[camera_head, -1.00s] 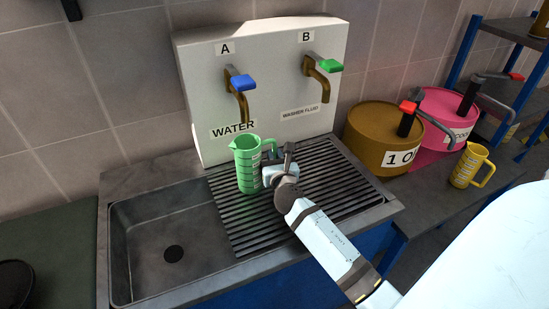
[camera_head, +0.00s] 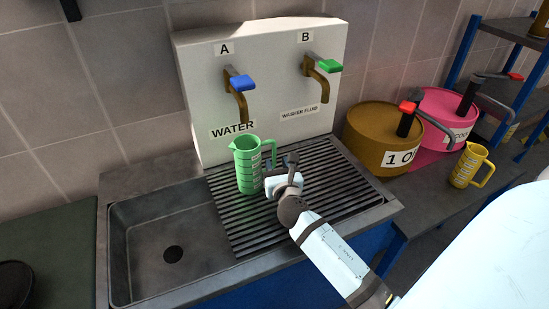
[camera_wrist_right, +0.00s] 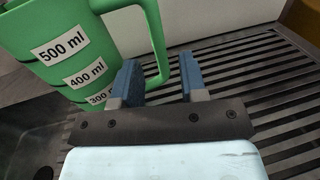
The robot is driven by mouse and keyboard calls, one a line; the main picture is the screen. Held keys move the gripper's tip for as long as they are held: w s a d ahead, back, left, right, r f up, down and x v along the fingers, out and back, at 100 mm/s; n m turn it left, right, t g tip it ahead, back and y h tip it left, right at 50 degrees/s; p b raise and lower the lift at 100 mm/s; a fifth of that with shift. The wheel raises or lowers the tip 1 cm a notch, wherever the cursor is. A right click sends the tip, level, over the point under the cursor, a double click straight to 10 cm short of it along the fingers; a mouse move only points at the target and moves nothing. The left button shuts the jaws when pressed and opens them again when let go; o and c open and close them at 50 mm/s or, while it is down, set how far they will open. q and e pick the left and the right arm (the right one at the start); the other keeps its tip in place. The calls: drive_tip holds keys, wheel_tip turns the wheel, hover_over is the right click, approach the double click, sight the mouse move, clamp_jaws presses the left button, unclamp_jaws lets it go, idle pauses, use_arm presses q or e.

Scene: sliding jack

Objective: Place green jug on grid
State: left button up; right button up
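The green jug (camera_head: 246,168) stands upright on the dark slatted grid (camera_head: 333,192) beside the sink, at the grid's left side, with its handle toward the right. My right gripper (camera_head: 280,163) is just right of the jug, low over the grid. In the right wrist view, its two blue fingers (camera_wrist_right: 160,80) are spread apart, with the jug's green handle (camera_wrist_right: 156,38) showing between and beyond them. Neither finger visibly clamps the handle. The jug's body (camera_wrist_right: 45,25) with its volume labels is at upper left there. My left gripper is not in view.
The white panel (camera_head: 270,95) with blue-handled tap A (camera_head: 239,83) and green-handled tap B (camera_head: 327,66) rises behind the grid. The empty sink basin (camera_head: 165,225) is at left. Brown (camera_head: 375,140) and pink (camera_head: 440,115) drums and a yellow jug (camera_head: 467,165) stand right.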

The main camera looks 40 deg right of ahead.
drive_tip(key=v, duration=0.8)
drive_tip(key=shift+r, duration=0.1)
